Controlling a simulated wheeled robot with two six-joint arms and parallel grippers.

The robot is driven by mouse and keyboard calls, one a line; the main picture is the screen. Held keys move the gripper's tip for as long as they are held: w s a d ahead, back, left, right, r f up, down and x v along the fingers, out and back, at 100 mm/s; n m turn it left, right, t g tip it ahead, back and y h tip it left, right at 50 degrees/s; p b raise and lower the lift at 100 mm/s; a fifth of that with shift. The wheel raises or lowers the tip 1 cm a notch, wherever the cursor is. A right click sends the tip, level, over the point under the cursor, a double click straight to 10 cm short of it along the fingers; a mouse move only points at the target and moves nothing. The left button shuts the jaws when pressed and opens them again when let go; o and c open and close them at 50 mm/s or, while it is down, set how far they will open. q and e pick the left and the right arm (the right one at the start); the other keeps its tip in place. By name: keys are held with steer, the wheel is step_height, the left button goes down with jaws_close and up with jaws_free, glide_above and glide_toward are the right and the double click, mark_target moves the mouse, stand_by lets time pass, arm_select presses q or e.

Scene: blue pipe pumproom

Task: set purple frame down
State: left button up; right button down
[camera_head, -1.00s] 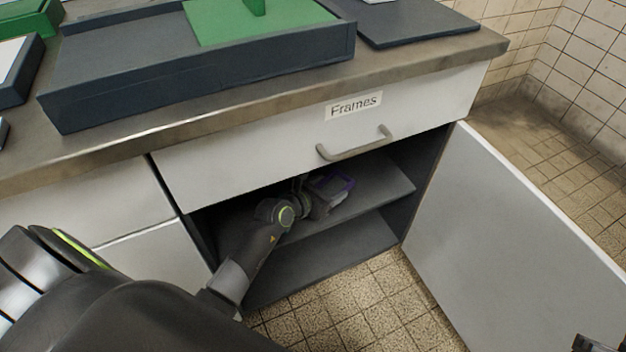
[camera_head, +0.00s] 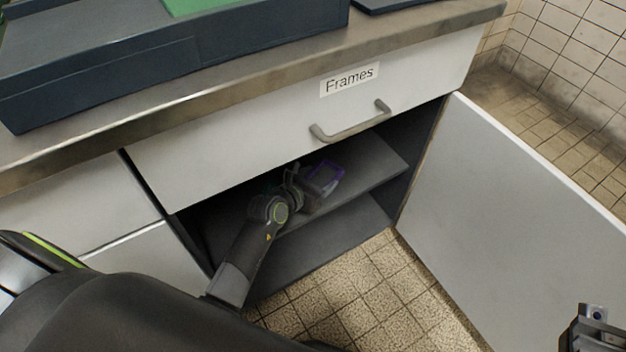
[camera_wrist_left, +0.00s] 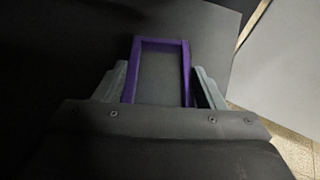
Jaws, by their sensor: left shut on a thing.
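The purple frame (camera_head: 324,175) is inside the open cabinet under the counter, at the upper shelf (camera_head: 372,180). My left gripper (camera_head: 314,186) reaches into the cabinet and is shut on the frame. In the left wrist view the purple frame (camera_wrist_left: 161,42) is an upright rectangle between the two grey fingers (camera_wrist_left: 160,88), one at each side. A dark surface lies behind it; I cannot tell whether the frame touches the shelf. A part of my right arm's end (camera_head: 592,325) shows at the lower right edge; its jaws are not clear.
A drawer labelled "Frames" (camera_head: 349,80) with a grey handle (camera_head: 350,124) is closed just above the opening. The cabinet door (camera_head: 500,210) stands open to the right. A lower shelf (camera_head: 330,238) is bare. A dark tray (camera_head: 180,65) lies on the counter.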

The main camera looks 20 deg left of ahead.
arm_select(q)
steer(key=shift+f, duration=0.15)
steer(key=o, duration=1)
